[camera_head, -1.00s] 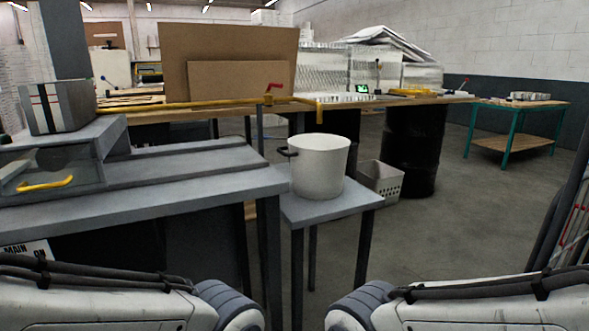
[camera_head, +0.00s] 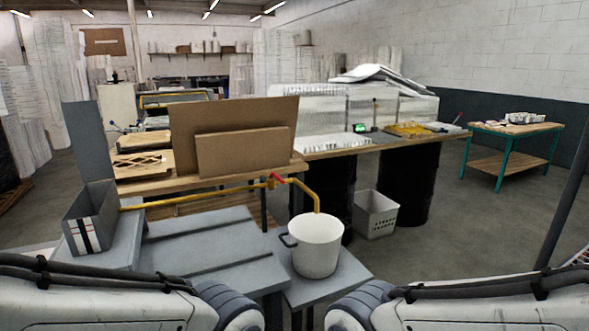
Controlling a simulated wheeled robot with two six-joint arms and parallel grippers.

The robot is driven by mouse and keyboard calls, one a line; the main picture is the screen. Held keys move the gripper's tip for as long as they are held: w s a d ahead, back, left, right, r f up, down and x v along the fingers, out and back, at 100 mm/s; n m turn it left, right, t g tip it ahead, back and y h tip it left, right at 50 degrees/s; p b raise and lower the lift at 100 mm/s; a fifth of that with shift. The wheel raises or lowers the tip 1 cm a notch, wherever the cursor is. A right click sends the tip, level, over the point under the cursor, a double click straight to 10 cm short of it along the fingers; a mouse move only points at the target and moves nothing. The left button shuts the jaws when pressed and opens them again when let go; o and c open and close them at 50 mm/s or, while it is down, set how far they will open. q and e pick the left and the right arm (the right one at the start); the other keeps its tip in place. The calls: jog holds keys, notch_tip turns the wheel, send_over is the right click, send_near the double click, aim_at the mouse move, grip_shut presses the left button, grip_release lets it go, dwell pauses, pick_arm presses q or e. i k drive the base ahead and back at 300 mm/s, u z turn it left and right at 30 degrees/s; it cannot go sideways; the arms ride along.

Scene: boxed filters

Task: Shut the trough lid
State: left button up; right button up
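A grey open-topped trough (camera_head: 90,222) with dark, red and white stripes on its end stands on a raised grey block at the left. Its lid appears to be the flat grey panel (camera_head: 88,140) standing upright at the trough's far side, so the trough is open. Its hinge is too small to make out. Only links of my two arms show along the bottom edge. Both my grippers are out of the picture, so their state and hold are hidden.
A grey stepped bench (camera_head: 205,238) lies right of the trough. A white pot (camera_head: 318,246) stands on a small grey table under a yellow pipe (camera_head: 200,196) with a red handle. A white basket (camera_head: 375,215) is on the floor. Open floor lies at the right.

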aim_at(85, 128)
jog(key=u, duration=2.75)
jog(key=i, duration=5.05)
jog(key=z, duration=2.5)
jog(key=i, duration=0.85)
jog(key=u, duration=0.1)
